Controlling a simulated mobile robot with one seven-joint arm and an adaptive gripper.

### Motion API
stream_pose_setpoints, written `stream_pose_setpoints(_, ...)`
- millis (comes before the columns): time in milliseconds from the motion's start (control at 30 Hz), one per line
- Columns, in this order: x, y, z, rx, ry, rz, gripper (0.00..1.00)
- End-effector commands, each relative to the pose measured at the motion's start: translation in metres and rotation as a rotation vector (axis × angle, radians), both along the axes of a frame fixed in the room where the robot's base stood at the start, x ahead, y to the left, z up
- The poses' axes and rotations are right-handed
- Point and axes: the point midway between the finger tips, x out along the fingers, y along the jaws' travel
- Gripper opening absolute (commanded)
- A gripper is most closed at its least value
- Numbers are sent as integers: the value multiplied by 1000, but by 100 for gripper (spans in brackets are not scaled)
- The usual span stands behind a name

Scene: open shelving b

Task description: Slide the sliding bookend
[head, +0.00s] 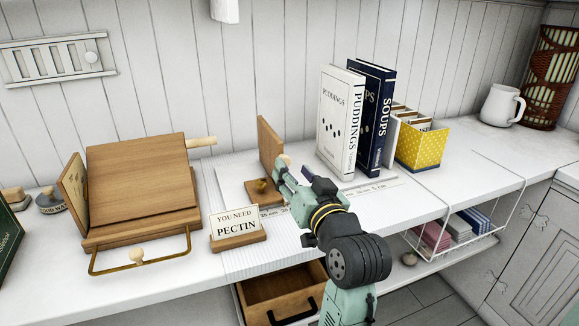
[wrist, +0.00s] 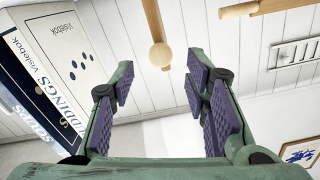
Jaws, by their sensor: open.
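The white PUDDINGS book (head: 338,120) and dark SOUPS book (head: 377,115) stand to the right, before a yellow dotted box (head: 422,149). A PECTIN sign (head: 237,228) stands in front, and a wooden box (head: 145,180) is left. A drawer (head: 280,292) is open below.

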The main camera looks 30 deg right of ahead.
Motion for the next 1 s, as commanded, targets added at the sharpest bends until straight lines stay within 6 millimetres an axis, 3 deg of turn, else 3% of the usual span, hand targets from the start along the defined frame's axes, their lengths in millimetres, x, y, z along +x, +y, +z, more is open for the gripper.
stream_pose_setpoints(200, -47, 11, 0, 0, -1, -3, 42)
stream_pose_setpoints(400, -74, 17, 0, -1, 1, -2, 42)
stream_pose_setpoints(1000, -81, 20, 0, 0, 1, 0, 42)
